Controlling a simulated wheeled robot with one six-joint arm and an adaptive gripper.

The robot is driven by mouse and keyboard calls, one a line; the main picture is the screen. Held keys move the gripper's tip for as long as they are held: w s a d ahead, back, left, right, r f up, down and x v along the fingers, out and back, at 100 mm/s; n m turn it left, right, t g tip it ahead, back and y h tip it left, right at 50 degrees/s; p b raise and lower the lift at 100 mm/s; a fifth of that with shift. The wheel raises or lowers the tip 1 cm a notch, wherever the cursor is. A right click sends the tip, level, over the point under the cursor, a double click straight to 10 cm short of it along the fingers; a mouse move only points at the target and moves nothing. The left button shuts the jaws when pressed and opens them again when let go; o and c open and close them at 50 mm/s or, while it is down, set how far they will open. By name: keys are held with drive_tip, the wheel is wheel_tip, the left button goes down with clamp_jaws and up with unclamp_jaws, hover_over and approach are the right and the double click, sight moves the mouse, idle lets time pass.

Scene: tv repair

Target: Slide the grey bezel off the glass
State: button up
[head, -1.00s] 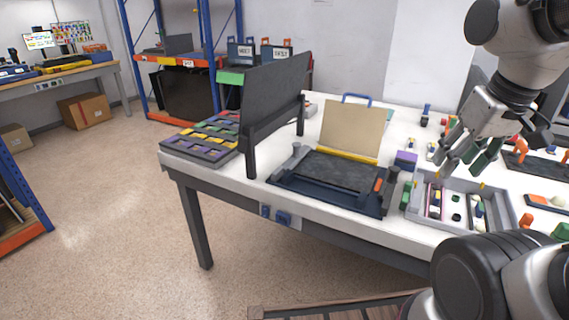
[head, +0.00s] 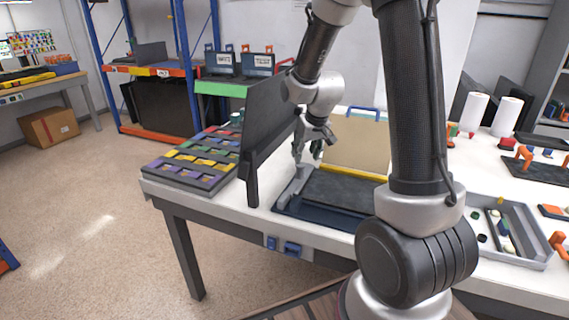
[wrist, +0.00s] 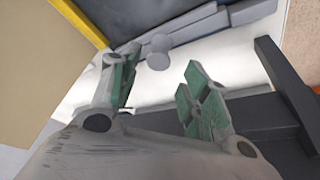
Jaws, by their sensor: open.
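The grey bezel (head: 291,187) is a light grey bar with a round knob (head: 302,170). It lies along the left edge of the dark glass panel (head: 338,190), in a dark blue tray on the white table. My gripper (head: 308,153) is open and empty, pointing down above the knob. In the wrist view, the green-padded fingers of my gripper (wrist: 163,78) are spread. The knob (wrist: 158,54) shows beyond the fingertips, between them and apart from them, with the bezel bar (wrist: 205,30) behind it. My arm hides the right part of the tray.
A black upright screen (head: 266,125) stands just left of my gripper. A beige panel (head: 357,147) with a yellow edge leans up behind the glass. A compartment tray (head: 190,160) lies at left, and a grey parts tray (head: 535,258) at right.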

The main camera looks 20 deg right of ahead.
sight(301, 165)
drive_tip(key=x, duration=0.7)
drive_tip(key=shift+w+f, duration=0.25)
